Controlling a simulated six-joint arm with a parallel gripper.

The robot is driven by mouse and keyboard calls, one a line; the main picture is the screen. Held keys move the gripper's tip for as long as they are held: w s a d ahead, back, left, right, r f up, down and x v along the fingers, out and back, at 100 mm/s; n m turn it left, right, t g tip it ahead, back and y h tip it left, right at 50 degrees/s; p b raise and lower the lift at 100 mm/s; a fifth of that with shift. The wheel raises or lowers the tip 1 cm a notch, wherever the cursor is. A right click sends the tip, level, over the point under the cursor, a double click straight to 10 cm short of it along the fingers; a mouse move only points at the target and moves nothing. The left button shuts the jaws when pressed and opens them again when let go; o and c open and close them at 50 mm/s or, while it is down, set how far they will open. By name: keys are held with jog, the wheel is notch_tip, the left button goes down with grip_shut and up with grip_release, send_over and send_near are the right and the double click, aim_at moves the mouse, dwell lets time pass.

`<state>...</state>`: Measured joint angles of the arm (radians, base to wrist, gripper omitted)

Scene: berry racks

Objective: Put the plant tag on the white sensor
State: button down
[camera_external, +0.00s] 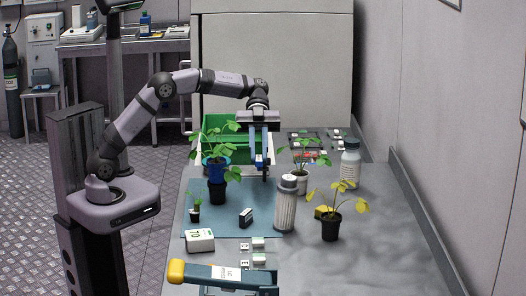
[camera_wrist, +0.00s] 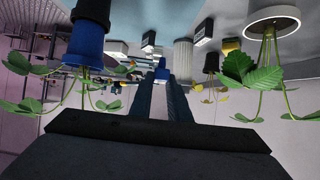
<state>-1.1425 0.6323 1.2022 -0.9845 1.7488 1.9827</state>
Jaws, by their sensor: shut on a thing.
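My gripper (camera_external: 258,172) points down above the far part of the blue mat, between the potted plants. It also shows in the wrist view (camera_wrist: 161,80), with its fingers close together on a small blue piece (camera_wrist: 161,73), which looks like the plant tag; most of it is hidden between the fingers. A white box with a dark label (camera_external: 200,238) lies at the mat's near left edge. A small black-and-white block (camera_external: 246,217) stands on the mat; it also shows in the wrist view (camera_wrist: 148,40). I cannot tell for certain which is the white sensor.
A blue pot with a leafy plant (camera_external: 216,172) stands left of my gripper. A white-potted plant (camera_external: 300,182), a ribbed white bottle (camera_external: 286,208) and a yellow-leaved plant in a black pot (camera_external: 331,229) stand to the right. A green crate (camera_external: 218,122) is behind. The mat (camera_external: 225,225) has bare room.

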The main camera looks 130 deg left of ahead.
jog(key=w+d+r+m+g+h+b, duration=0.1)
jog(key=w+d+r+m+g+b, duration=0.15)
jog(key=d, duration=0.45)
jog(key=w+d+r+m+g+h+b, duration=0.1)
jog(key=w+d+r, duration=0.2)
jog(key=d, duration=0.5)
jog(key=s+d+r+m+g+h+b, duration=0.1)
jog(key=s+d+r+m+b, duration=0.15)
jog(key=d, duration=1.45)
jog(key=n+t+y, duration=0.3)
jog(key=n+t, duration=0.2)
jog(key=n, duration=0.1)
send_over(199, 230)
notch_tip(199, 230, down, 4)
jog(key=shift+w+r+g, duration=0.1)
jog(key=shift+g, duration=0.15)
jog(key=shift+f, duration=5.05)
jog(key=shift+f+b, duration=0.2)
jog(key=shift+b, duration=0.45)
